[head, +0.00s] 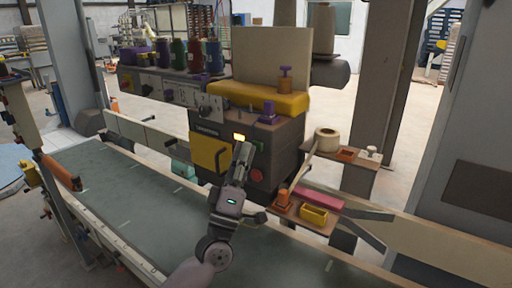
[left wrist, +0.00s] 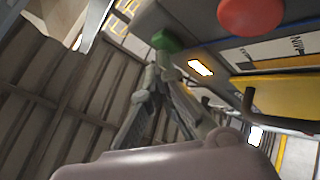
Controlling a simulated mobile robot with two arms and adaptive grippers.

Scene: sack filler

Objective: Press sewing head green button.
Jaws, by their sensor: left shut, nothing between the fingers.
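The sewing head (head: 280,135) is a dark grey box with a yellow front panel. Its green button (head: 259,147) is on the right part of the front, above a red button (head: 256,175). My left gripper (head: 244,148) is shut and empty, its tips just left of the green button in the head view. In the left wrist view the fingertips (left wrist: 160,67) lie close to the green button (left wrist: 167,41), with the red button (left wrist: 252,15) to the upper right. I cannot tell whether the tips touch the green button. My right gripper is out of view.
A lit indicator (head: 239,137) is beside the fingertips. Several thread spools (head: 180,55) stand on the machine's top left. A small shelf (head: 318,227) with a yellow bin (head: 314,215) is at lower right. The dark conveyor belt (head: 120,195) runs below.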

